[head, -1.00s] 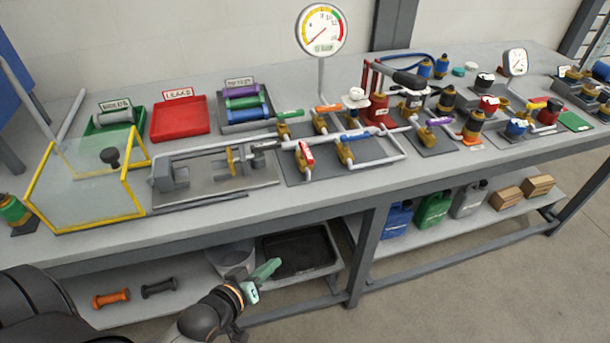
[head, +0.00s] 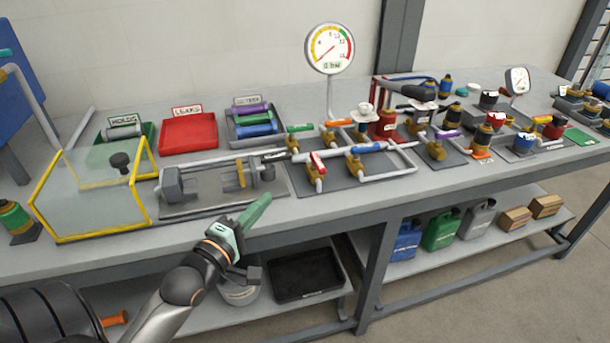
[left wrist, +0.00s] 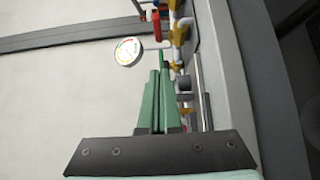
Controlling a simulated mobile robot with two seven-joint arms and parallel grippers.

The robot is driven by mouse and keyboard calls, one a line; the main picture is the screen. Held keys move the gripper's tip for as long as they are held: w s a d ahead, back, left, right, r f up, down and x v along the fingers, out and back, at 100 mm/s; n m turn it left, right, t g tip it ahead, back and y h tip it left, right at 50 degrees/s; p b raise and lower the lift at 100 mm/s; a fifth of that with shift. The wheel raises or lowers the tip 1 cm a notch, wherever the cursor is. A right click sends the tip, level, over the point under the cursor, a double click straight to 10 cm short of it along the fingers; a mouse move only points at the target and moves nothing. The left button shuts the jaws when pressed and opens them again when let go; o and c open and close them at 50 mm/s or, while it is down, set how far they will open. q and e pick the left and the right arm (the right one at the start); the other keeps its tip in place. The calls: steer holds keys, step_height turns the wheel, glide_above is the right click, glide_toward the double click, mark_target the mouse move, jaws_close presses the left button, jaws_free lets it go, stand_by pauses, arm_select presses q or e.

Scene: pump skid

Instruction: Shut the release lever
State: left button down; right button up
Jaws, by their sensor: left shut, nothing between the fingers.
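The release lever is not marked, and I cannot tell which handle it is. Candidates in the head view are a green handle (head: 300,128), an orange handle (head: 340,122), a red handle (head: 318,162), a blue handle (head: 368,148) and a purple handle (head: 446,134) on the brass valves. A red hand pump (head: 387,122) with a dark handle stands behind them. My left gripper (head: 262,203) has green fingers, shut and empty, in front of the bench edge below the clamp fixture. Its closed fingers also show in the left wrist view (left wrist: 158,95). My right gripper is not in view.
A clamp fixture (head: 218,205) lies nearest my gripper, with a yellow-framed clear guard (head: 95,190) to its left. A round gauge (head: 330,48) rises on a post behind the valves. Red (head: 188,131) and green trays stand at the back. Jugs sit on the lower shelf.

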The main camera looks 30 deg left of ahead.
arm_select(q)
steer(key=shift+w, duration=0.1)
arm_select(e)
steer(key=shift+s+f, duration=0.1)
arm_select(q)
glide_toward(313, 164)
steer(key=w+a, duration=0.2)
steer(key=a, duration=0.1)
steer(key=shift+w+r, duration=0.2)
steer(key=shift+w, duration=0.2)
steer(key=shift+w+d, duration=0.9)
steer(key=shift+d, duration=0.05)
steer(key=shift+w+d, duration=0.45)
steer(key=shift+w, duration=0.05)
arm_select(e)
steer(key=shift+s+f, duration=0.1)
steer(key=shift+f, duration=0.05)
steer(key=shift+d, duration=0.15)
